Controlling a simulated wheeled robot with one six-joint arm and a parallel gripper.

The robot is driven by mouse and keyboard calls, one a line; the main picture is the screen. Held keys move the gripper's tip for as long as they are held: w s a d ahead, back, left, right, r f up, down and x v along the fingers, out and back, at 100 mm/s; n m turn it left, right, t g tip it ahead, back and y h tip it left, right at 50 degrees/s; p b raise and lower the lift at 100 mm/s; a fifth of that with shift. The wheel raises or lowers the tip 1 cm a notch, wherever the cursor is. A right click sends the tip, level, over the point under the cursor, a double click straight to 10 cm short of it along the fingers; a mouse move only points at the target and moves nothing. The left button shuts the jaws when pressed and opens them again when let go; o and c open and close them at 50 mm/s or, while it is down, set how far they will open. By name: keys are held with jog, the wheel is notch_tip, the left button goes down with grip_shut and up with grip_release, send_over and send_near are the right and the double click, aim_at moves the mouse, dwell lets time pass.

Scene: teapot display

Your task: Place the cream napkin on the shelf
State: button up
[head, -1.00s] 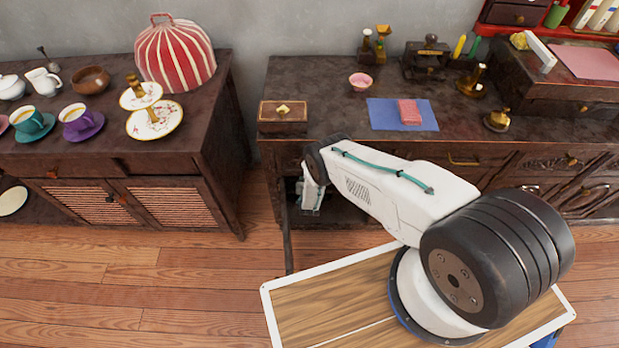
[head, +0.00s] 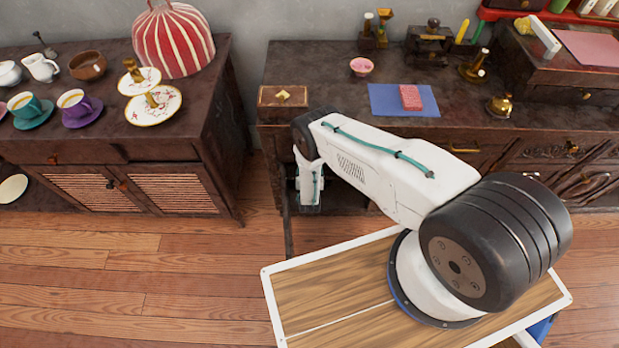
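No cream napkin can be made out in the head view. My gripper (head: 308,208) hangs at the end of my white arm, low in front of the open bay at the left end of the right cabinet (head: 350,70). It is small and dark in this view, so I cannot tell whether its fingers are open or shut, or whether they hold anything. The inside of that bay is mostly hidden behind my arm. A low shelf (head: 40,194) shows at the far left, beside the left cabinet's slatted doors.
The left cabinet top carries a striped tea cosy (head: 172,40), cups, saucers and plates. The right cabinet top holds a wooden box (head: 283,98), a pink bowl (head: 362,67) and a pink sponge (head: 411,98) on a blue cloth (head: 385,100). Wooden floor (head: 150,275) is clear at the left.

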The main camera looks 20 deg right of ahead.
jog(key=v, duration=0.6)
